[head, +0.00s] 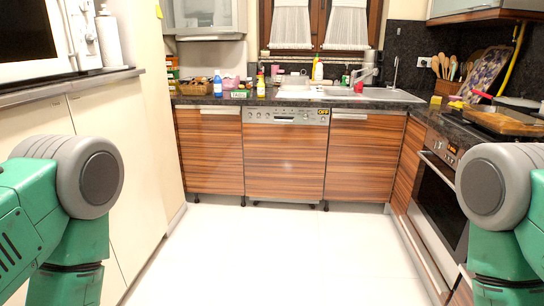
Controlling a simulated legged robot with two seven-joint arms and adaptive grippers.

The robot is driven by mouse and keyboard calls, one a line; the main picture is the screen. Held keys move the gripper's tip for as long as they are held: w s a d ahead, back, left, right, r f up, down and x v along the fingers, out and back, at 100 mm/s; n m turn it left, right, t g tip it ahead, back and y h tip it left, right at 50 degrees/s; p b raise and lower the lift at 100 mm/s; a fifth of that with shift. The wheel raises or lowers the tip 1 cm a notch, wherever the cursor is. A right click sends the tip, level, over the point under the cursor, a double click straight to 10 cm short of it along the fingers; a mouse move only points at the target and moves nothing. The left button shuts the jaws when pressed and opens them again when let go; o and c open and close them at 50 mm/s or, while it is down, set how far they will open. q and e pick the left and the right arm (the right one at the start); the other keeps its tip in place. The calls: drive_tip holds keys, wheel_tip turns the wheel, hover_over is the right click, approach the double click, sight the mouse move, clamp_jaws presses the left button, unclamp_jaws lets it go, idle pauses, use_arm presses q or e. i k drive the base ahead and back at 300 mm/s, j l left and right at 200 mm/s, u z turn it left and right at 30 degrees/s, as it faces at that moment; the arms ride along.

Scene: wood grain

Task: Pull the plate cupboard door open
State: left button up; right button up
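The frame does not make clear which door is the plate cupboard's. A wall cupboard with a pale frame and glass front (206,14) hangs at the back left and looks closed. Another wall cupboard (468,8) shows only its lower part at the top right. Wood-grain base doors stand below the counter, one at the left (211,155) and one at the right (363,160), both shut, with light handles along their tops. Green and grey links of my arms show at both sides. Both of my grippers are out of view.
A dishwasher (284,160) stands between the base doors, and an oven (440,195) at the right. The dark counter holds several bottles, a sink (345,94) and a wooden board (505,121). Pale cabinets (120,150) line the left. The white floor (280,250) is clear.

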sight(210, 137)
drive_tip(key=i, duration=2)
